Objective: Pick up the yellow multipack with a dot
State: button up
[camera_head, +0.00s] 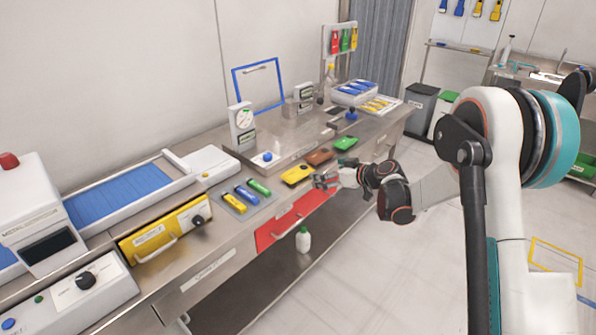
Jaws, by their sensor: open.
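The yellow pack (297,173) lies flat on the steel counter near its front edge. A dark spot seems to show on it, but it is too small to be sure that it is a dot. My gripper (318,182) is open and empty, just to the right of the yellow pack and close to it. I cannot tell whether the fingers touch the pack.
A grey mat (233,205) with yellow, blue and green items lies to the left. A gauge (242,120) stands behind. A red drawer front (290,222) is below.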

aim_at(300, 171)
jog(key=shift+n, duration=0.3)
jog(key=b+x, duration=0.1)
jog(key=x, duration=0.4)
jog(key=b+x, duration=0.1)
jog(key=x, duration=0.4)
jog(key=b+x, duration=0.1)
jog(key=x, duration=0.5)
jog(key=shift+w+d+f+b, duration=0.1)
jog(key=shift+d+f+b, duration=0.3)
jog(key=shift+y, duration=0.3)
jog(key=shift+c, duration=0.6)
jog(key=c, duration=0.7)
